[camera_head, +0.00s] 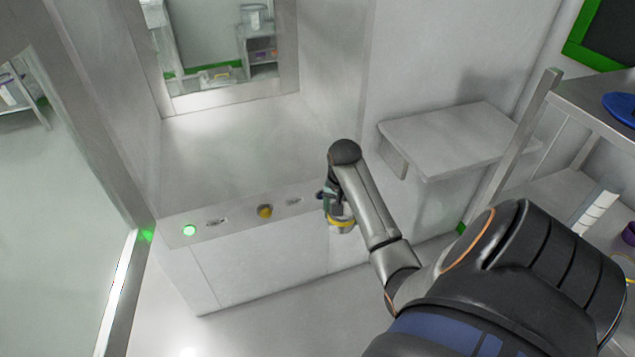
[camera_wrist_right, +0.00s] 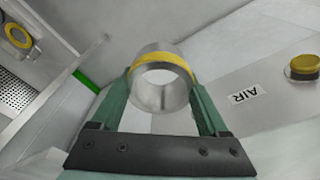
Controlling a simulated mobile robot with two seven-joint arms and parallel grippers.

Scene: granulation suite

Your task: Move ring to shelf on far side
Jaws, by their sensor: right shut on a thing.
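A metal ring with a yellow band (camera_wrist_right: 163,62) is held between the two green fingers of my right gripper (camera_wrist_right: 160,100) in the right wrist view. In the head view the ring (camera_head: 341,222) shows below my right gripper (camera_head: 331,200), partly hidden by it. It is in front of the right end of the pass-through's front panel. A grey wall shelf (camera_head: 450,138) is to the right of the pass-through. Through the pass-through window, a shelf unit (camera_head: 258,52) stands in the room beyond. My left gripper is out of view.
The pass-through chamber (camera_head: 230,150) has a bare floor. Its front panel carries a green light (camera_head: 189,230) and a yellow button (camera_head: 265,211). A glass door (camera_head: 75,170) stands at the left. A rack (camera_head: 590,105) with a blue item (camera_head: 620,108) is at the right.

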